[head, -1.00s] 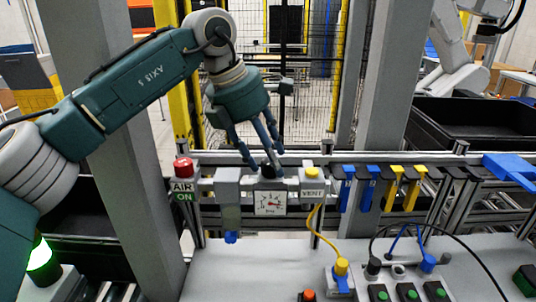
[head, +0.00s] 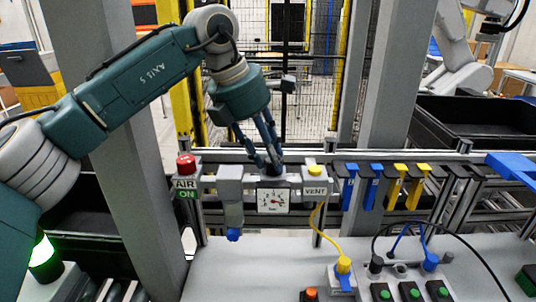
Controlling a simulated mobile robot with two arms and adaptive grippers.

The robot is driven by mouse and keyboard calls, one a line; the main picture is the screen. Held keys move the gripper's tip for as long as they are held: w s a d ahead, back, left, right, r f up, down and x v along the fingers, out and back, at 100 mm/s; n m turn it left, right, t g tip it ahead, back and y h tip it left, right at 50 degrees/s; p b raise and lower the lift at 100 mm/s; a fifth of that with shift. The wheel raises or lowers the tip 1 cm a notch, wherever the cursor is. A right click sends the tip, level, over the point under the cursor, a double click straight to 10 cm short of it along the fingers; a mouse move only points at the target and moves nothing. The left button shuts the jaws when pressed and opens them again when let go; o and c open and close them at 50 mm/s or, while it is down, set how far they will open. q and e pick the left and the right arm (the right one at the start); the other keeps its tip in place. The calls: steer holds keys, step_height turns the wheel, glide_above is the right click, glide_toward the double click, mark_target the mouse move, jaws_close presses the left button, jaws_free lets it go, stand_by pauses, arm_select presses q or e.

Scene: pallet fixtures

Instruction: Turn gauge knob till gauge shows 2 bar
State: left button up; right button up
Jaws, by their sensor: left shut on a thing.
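The pressure gauge (head: 273,201) is a small square white dial with a red needle, set in the rail fixture below the knob. The needle's exact reading is too small to tell. The dark gauge knob (head: 271,171) sits on top of the regulator, partly hidden by my fingers. My left gripper (head: 266,162) comes down from above, its blue-grey fingers shut on the knob. My right gripper is not in view.
A red-topped AIR ON post (head: 185,167) stands left of the gauge, and a yellow-topped VENT valve (head: 315,174) right of it. A yellow hose (head: 319,229) hangs from the valve. Blue and yellow clips (head: 395,188) line the rail.

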arm_select(q)
steer(key=shift+d+r, duration=0.2)
